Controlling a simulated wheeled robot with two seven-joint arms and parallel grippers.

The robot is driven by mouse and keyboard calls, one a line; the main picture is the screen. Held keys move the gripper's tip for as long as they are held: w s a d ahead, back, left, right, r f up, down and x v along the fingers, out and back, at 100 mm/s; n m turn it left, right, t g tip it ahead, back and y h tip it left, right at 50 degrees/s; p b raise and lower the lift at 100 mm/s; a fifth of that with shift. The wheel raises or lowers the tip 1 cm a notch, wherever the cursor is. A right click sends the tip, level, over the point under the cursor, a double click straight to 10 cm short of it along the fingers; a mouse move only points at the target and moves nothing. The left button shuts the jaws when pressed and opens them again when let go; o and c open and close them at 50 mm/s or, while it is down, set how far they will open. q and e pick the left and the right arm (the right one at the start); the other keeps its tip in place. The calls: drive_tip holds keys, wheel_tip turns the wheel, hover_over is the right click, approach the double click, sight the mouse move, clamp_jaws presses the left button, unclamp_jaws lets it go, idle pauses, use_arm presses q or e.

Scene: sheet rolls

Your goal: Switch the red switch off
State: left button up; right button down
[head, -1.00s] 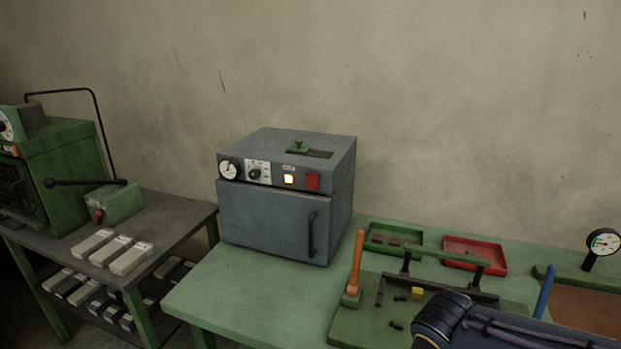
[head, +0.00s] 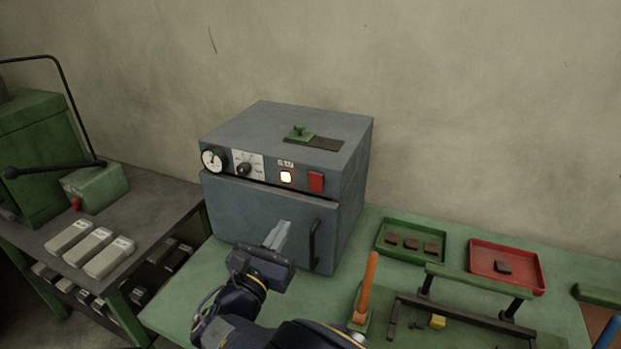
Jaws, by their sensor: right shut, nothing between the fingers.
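The red switch (head: 316,182) is on the right end of the front panel of a grey oven-like box (head: 250,212). My left gripper is not in view.
A dark door handle (head: 314,245) stands out close to the right of my gripper. A dial gauge (head: 213,160) and a knob (head: 243,169) are on the panel's left. A green tray (head: 380,240), a red tray (head: 541,275) and an orange-handled lever (head: 369,285) are to the right.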

sight(314, 177)
idle(0.3)
drive_tip(key=p+x, duration=0.4)
drive_tip(key=x, duration=1)
drive_tip(key=shift+s, duration=0.1)
drive_tip(key=shift+d, duration=0.1)
drive_tip(key=shift+w+d, duration=0.1)
drive_tip(key=shift+w, duration=0.15)
drive_tip(key=shift+r, duration=0.15)
drive_tip(key=shift+s, duration=0.1)
